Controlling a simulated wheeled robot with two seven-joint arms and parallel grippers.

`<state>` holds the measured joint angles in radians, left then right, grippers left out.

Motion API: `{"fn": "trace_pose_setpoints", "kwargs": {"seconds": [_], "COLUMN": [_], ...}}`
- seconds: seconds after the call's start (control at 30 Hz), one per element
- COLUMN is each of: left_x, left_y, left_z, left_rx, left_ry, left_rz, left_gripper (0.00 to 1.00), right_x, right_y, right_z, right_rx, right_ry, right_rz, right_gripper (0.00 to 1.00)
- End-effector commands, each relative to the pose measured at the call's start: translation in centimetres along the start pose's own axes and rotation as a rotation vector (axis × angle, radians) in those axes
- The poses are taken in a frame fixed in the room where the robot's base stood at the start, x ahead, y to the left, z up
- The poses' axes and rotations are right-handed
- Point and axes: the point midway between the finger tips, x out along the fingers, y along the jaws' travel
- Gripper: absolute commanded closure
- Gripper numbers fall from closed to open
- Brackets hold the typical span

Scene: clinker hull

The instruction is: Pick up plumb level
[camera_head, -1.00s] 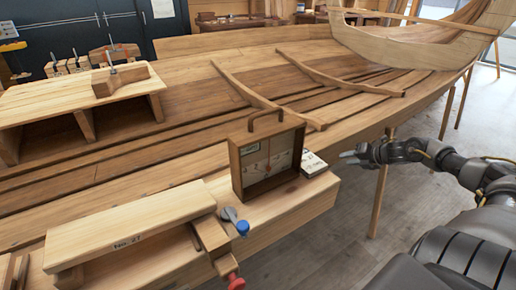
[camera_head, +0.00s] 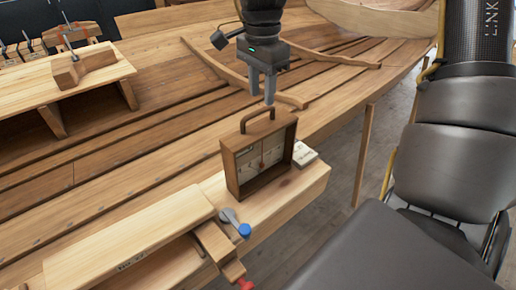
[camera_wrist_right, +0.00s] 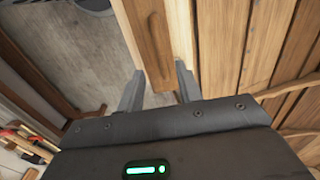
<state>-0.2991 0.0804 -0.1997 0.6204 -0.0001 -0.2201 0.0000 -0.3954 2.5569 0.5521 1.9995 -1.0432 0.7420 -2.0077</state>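The plumb level is an upright wooden box frame (camera_head: 230,172) with a pale dial face and an arched handle (camera_head: 257,114) on top. It stands on the plank bench (camera_head: 305,192). My right gripper (camera_head: 261,97) points down just above and slightly behind the handle in the head view. Its fingers are apart with a gap between them, also in the right wrist view (camera_wrist_right: 159,68). There, a brown wooden piece (camera_wrist_right: 150,40), probably the level's top or handle, lies beyond the fingertips. I cannot tell whether anything touches. My left gripper is out of view.
A small labelled block (camera_head: 305,154) lies beside the level. A clamp with blue (camera_head: 244,231) and red (camera_head: 244,284) knobs sits in front. A long plank (camera_head: 130,235) lies at front left. Hull ribs (camera_head: 225,72) run behind.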

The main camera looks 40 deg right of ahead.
Motion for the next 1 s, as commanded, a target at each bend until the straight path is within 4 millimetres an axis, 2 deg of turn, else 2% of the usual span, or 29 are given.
{"fn": "trace_pose_setpoints", "kwargs": {"seconds": [0.33, 0.6, 0.73, 0.87, 1.0], "left_x": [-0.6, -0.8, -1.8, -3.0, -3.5], "left_y": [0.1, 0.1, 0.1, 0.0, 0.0], "left_z": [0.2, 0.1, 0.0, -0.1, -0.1], "left_rx": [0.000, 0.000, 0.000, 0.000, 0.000], "left_ry": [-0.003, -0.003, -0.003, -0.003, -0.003], "left_rz": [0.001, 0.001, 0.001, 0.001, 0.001], "left_gripper": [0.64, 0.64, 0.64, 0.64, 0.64], "right_x": [4.5, 5.6, 6.5, 8.2, 10.0], "right_y": [-0.1, 0.0, 0.0, -0.1, -0.2], "right_z": [0.0, -0.1, -0.1, -0.1, 0.0], "right_rx": [0.002, 0.006, 0.006, 0.006, 0.006], "right_ry": [-0.002, -0.003, -0.004, -0.004, -0.004], "right_rz": [0.002, -0.002, 0.003, 0.004, 0.001], "right_gripper": [0.65, 0.65, 0.65, 0.65, 0.65]}}
